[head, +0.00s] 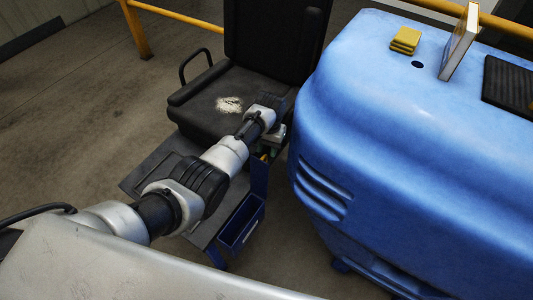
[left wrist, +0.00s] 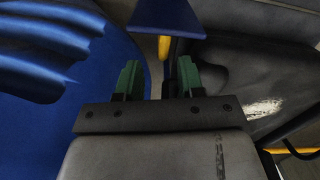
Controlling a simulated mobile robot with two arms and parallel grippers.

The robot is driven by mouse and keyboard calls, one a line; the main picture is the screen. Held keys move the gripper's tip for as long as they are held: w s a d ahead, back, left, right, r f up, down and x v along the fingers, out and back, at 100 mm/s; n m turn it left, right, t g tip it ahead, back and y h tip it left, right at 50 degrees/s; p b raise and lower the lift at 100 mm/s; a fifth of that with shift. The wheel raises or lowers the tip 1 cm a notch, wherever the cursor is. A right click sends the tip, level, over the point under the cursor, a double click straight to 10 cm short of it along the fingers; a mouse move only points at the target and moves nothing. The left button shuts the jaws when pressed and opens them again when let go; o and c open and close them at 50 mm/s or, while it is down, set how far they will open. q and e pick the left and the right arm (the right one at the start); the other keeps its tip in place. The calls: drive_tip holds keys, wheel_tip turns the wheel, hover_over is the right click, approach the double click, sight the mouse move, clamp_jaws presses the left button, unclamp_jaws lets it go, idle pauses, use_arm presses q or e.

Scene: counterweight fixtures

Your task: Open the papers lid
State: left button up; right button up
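My left gripper (head: 266,153) is between the black seat and the big blue body, partly hidden by its own wrist. In the left wrist view its two green fingers (left wrist: 158,78) are apart, with nothing gripped between them. A flat blue panel (left wrist: 168,17) lies ahead of the fingertips, apart from them. In the head view a blue upright piece (head: 260,177) stands just below the gripper, with a small open blue bin (head: 240,222) beneath. I cannot tell for sure which blue part is the papers lid. My right gripper is not in view.
The black seat (head: 235,92) has a worn pale patch and an armrest. The big blue body (head: 400,130) is close on the right; a yellow stack (head: 405,40) and an upright framed panel (head: 460,42) stand on it. A yellow rail (head: 175,15) runs behind. Floor is clear at left.

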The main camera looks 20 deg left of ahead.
use_arm(q)
wheel_tip(320, 180, up, 5)
drive_tip(key=shift+w+d+f, duration=0.1)
drive_tip(key=shift+w, duration=0.05)
idle(0.6)
